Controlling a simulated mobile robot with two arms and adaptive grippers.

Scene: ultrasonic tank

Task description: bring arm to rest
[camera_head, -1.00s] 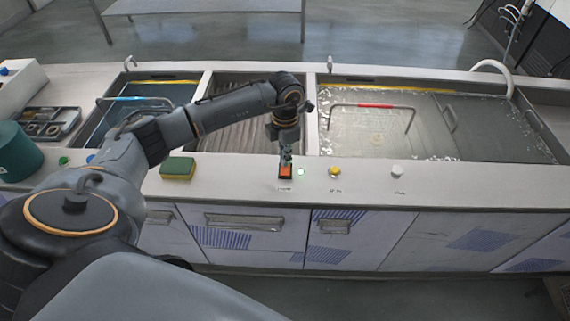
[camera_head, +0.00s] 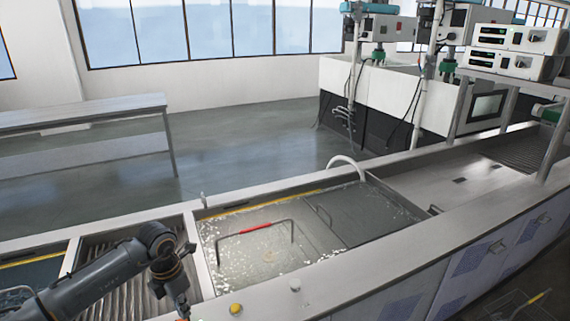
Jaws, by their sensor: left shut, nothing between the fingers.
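My left arm (camera_head: 105,278) reaches in from the lower left over the ribbed middle basin. Its left gripper (camera_head: 182,308) points down at the counter's front ledge and is shut and empty. The fingertips are close to the bottom edge of the picture, with a bit of orange-red showing just below them. I cannot tell whether they touch it. My right gripper is not in view.
A water-filled tank (camera_head: 290,245) with a red-handled wire rack (camera_head: 256,227) lies right of the arm. A white hose (camera_head: 346,160) curves over the back rim.

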